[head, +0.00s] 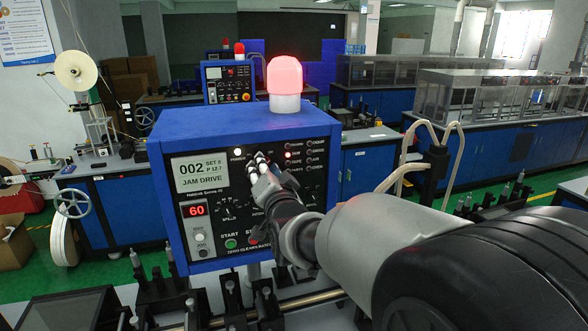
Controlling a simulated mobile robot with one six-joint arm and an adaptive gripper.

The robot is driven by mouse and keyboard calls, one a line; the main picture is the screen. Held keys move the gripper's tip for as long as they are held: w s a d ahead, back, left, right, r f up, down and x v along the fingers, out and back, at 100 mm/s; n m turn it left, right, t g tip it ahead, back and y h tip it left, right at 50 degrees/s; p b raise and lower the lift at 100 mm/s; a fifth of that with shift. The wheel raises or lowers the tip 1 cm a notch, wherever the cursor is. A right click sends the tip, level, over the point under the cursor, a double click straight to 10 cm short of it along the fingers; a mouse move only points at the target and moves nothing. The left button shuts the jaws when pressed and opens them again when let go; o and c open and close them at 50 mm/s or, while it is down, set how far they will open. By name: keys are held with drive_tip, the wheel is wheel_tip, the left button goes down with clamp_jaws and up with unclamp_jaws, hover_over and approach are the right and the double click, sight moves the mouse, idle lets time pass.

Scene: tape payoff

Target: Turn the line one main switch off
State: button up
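The blue control box (225,125) stands in front of me with a dark panel. Its screen (200,173) reads "002 SET 8 P 12.7 JAM DRIVE" and a red display (195,209) reads 60. A white light (238,152) is lit near the top, with a label too small to read surely. My gripper (262,162) is at the panel's upper middle, its tips in front of or against the panel; contact is unclear. The gripper and wrist hide part of the panel. I cannot make out the main switch or its position, nor whether the fingers are open.
A lit red beacon (285,76) stands on the box. A green start button (231,243) and a red button (254,240) sit low on the panel. Dark fixtures (150,290) stand below the box. A second blue control box (228,82) is behind. Hoses (403,165) rise at the right.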

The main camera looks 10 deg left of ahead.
drive_tip(key=shift+c, duration=0.5)
clamp_jaws()
drive_tip(key=shift+b, duration=0.35)
drive_tip(key=n+b, duration=0.9)
drive_tip(key=n, duration=0.8)
drive_tip(key=shift+n+b, duration=0.4)
idle(0.3)
drive_tip(key=shift+o, duration=0.5)
unclamp_jaws()
